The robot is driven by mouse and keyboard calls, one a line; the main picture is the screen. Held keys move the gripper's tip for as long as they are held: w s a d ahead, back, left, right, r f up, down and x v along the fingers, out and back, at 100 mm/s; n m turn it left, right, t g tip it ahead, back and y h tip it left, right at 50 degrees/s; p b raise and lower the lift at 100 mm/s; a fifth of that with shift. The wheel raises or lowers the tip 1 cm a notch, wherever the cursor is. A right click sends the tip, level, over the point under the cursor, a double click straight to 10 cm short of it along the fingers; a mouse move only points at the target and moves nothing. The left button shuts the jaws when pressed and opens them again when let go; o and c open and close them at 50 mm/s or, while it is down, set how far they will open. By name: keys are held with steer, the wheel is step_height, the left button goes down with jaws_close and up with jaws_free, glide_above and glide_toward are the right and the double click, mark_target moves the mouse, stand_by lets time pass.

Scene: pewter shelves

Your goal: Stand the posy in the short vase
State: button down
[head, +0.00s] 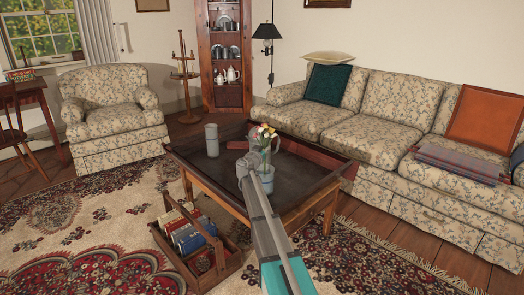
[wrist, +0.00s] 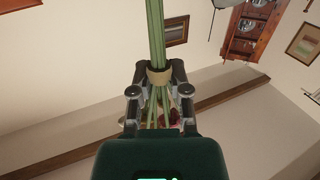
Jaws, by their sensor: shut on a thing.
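The posy (head: 265,132) has yellow, white and reddish blooms. In the head view it is upright above the table. My gripper (head: 250,162) is shut around the posy's tan band, seen in the wrist view (wrist: 158,76). The bare green stems (wrist: 155,30) run past the band; the blooms are mostly hidden behind the gripper there. A short grey-blue vase (head: 267,184) stands on the table, just right of my gripper and partly covered by my arm. A taller grey cylindrical vessel (head: 211,141) stands farther left. Whether the stem ends are over the short vase is unclear.
A jug-like vessel with a handle (head: 277,146) shows behind the posy. The dark tray-topped table (head: 190,160) has raised edges. A wooden caddy of books (head: 225,262) sits on the rug in front. A sofa (head: 385,115) stands behind, at right.

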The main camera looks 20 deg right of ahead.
steer(key=c, duration=0.5)
jaws_free()
steer(key=shift+o, duration=0.2)
steer(key=o, duration=0.4)
steer(key=shift+o, duration=0.3)
steer(key=shift+w, duration=0.1)
steer(key=shift+w, duration=0.1)
steer(key=shift+a, duration=0.1)
steer(key=v, duration=1.3)
stand_by(1.5)
stand_by(1.3)
